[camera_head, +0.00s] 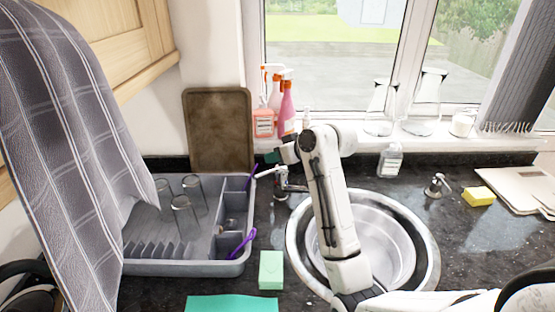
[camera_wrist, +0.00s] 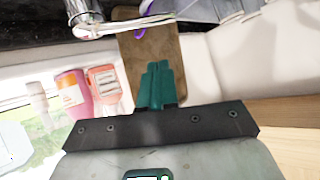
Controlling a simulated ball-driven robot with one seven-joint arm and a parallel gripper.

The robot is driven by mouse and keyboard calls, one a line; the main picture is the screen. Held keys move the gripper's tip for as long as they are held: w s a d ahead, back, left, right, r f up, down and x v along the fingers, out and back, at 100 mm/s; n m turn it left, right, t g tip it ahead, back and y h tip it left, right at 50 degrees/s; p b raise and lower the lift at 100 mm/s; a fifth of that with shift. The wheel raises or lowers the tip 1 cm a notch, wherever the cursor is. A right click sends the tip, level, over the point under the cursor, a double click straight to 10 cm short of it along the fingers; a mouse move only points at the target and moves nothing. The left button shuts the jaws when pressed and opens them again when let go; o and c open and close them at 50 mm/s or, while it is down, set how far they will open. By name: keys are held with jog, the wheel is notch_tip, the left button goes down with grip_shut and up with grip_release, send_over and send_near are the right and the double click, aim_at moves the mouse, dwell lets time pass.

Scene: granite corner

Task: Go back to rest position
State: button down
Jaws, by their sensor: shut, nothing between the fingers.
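My gripper (camera_wrist: 157,84) shows in the wrist view with its two teal fingers pressed together and nothing between them. In the head view, my white arm reaches up over the sink, and only a small teal part of my gripper (camera_head: 270,158) shows near the tap (camera_head: 282,182). It is in front of the brown board (camera_head: 217,130), to the board's right. In the wrist view, the board (camera_wrist: 150,50) lies behind the fingers, and the tap (camera_wrist: 95,22) is at the upper left. The fingertips are mostly hidden in the head view.
The round sink (camera_head: 430,250) lies under my arm. A grey dish rack (camera_head: 190,268) with glasses stands left, beside a hanging checked cloth (camera_head: 70,130). Spray bottles (camera_head: 287,108) stand near the window. A green sponge (camera_head: 271,270) and soap bottle (camera_head: 390,161) flank the sink.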

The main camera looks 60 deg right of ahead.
jog(key=d+b+v, duration=0.1)
jog(key=v, duration=0.7)
jog(key=shift+s+a, duration=0.35)
jog(key=shift+a, duration=0.2)
